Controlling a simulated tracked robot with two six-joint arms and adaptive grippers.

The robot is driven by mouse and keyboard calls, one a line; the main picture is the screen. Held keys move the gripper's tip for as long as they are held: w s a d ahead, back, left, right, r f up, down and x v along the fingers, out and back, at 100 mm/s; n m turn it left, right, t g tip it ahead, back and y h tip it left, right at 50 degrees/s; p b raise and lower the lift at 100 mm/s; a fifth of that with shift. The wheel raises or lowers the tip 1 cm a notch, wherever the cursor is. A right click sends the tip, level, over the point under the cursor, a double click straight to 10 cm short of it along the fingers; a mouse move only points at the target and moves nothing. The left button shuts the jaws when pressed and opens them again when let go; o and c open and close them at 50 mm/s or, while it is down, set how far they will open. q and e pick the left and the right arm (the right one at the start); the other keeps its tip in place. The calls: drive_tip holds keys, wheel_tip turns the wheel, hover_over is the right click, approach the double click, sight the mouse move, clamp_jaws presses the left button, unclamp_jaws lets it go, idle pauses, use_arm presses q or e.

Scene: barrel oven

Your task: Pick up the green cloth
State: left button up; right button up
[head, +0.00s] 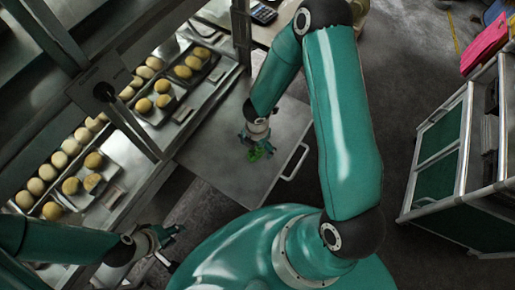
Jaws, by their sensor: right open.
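A small bright green cloth (261,150) lies on the bare grey metal surface in the middle of the head view. My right gripper (256,141) is right over the cloth and hides part of it. Its jaws are open; whether the fingers touch the cloth is too small to tell. My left gripper (170,232) is at the lower left, away from the cloth, with its fingers spread and nothing between them.
The grey metal surface (222,170) has a handle (296,162) on its right edge. Trays of round buns (98,160) stand on shelves at the left. A green-panelled cart (440,135) stands at the right, with a pink item (485,42) above it. Floor between is clear.

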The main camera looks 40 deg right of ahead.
drive_tip(key=shift+f, duration=0.15)
drive_tip(key=c, duration=1.2)
drive_tip(key=shift+c, duration=0.2)
wheel_tip(320, 180, up, 20)
drive_tip(key=p, duration=0.7)
